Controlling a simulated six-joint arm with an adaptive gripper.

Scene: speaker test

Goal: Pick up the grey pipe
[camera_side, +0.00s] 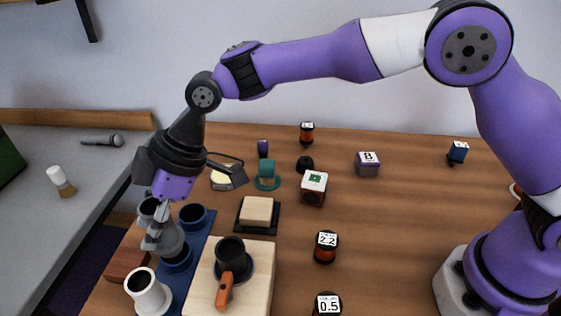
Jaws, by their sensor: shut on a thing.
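My gripper (156,232) points down at the left of the table and is shut on the grey pipe (172,240). The grey pipe is a short grey cylinder, partly hidden by my fingers. It is at a round dark blue holder (178,262) on a blue base (203,240). I cannot tell whether it still rests in that holder or is just above it. Another round dark blue holder (192,217) behind it looks empty. A white pipe (147,291) stands in front, at the base's near end.
A wooden board (262,268) with a black cup and orange-handled tool (225,290) lies close on the right. A reddish-brown block (127,264) is at the left. Labelled spools (326,247) and small boxes (367,164) stand farther right. The right table area is mostly clear.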

